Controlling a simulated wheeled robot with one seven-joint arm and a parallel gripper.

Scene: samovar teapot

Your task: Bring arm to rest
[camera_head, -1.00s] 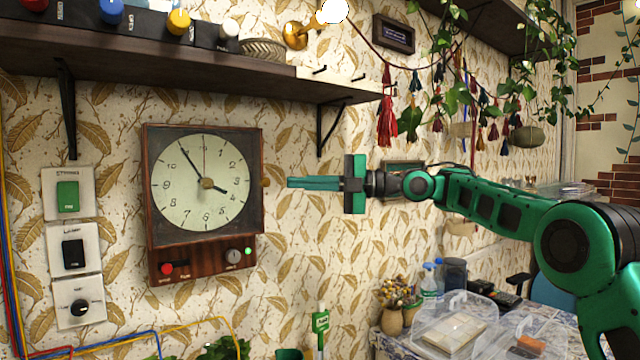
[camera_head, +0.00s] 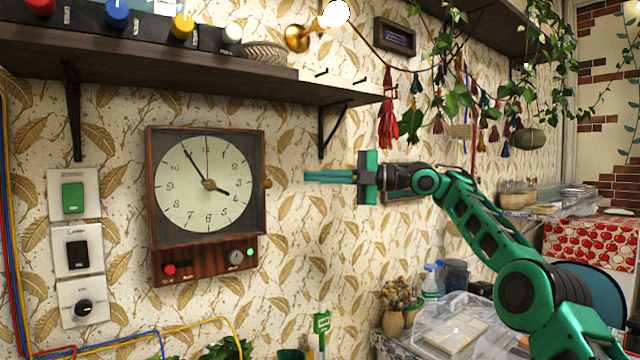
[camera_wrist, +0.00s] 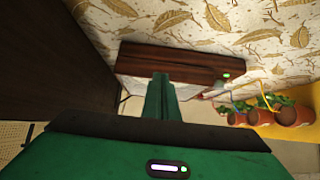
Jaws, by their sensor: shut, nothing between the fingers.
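My green gripper (camera_head: 308,176) is shut and empty, held level in front of the leaf-patterned wall. Its fingertips point left, a little to the right of the wooden wall clock (camera_head: 207,186) and apart from it in the head view. My arm bends down to the lower right. In the wrist view my shut fingers (camera_wrist: 161,78) point towards the clock's wooden case (camera_wrist: 190,60), seen at a steep angle with a green light at its end.
A dark shelf (camera_head: 200,65) hangs above. Red tassels (camera_head: 388,120) and plants hang at the upper right. A table with a clear plastic box (camera_head: 455,330) stands at the lower right. Wall switches (camera_head: 78,250) are at the left.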

